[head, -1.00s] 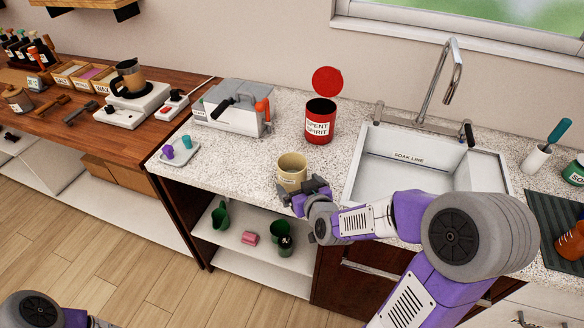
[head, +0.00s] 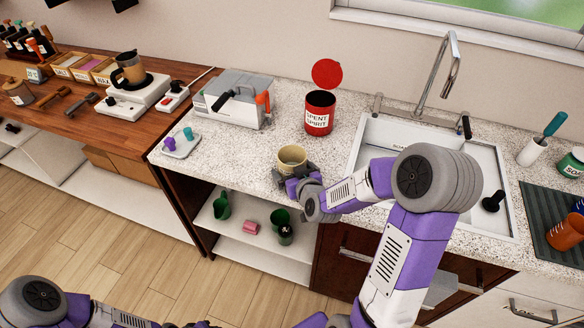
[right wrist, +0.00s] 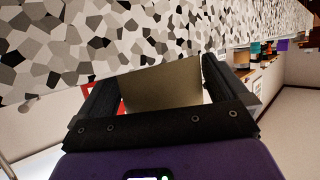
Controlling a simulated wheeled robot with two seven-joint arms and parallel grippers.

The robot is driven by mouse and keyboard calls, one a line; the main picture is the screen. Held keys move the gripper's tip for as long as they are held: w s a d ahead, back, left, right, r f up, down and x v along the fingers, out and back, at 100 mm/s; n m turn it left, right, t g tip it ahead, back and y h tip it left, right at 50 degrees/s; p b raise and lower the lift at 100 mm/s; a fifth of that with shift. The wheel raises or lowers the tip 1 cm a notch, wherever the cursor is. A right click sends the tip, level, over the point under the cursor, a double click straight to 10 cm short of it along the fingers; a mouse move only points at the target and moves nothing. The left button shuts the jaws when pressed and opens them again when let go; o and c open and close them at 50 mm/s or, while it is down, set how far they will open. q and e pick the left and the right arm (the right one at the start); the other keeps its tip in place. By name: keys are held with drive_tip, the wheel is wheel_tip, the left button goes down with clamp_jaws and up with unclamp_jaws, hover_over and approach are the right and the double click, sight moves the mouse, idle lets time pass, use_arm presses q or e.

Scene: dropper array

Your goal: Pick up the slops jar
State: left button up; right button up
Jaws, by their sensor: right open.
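The beige jar (head: 288,166), which I take to be the slops jar, stands upright on the speckled counter left of the sink; its label is not visible. My right gripper (head: 294,177) is at the jar's near side, low by the counter. In the right wrist view the open fingers (right wrist: 157,78) are on either side of the jar's plain beige wall (right wrist: 165,88). I cannot tell whether the fingers touch it. My left arm shows along the bottom left of the head view, but its gripper is out of frame.
A red SPENT SPIRIT can (head: 319,116) with its lid raised stands behind the jar. A grey machine (head: 231,103) and a small tray (head: 181,150) are to the left. The sink (head: 374,132) is to the right. Green cups (head: 221,206) sit on the shelf below.

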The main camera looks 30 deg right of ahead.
drive_tip(key=c, duration=0.7)
drive_tip(key=shift+c, duration=0.5)
drive_tip(key=shift+r, duration=0.2)
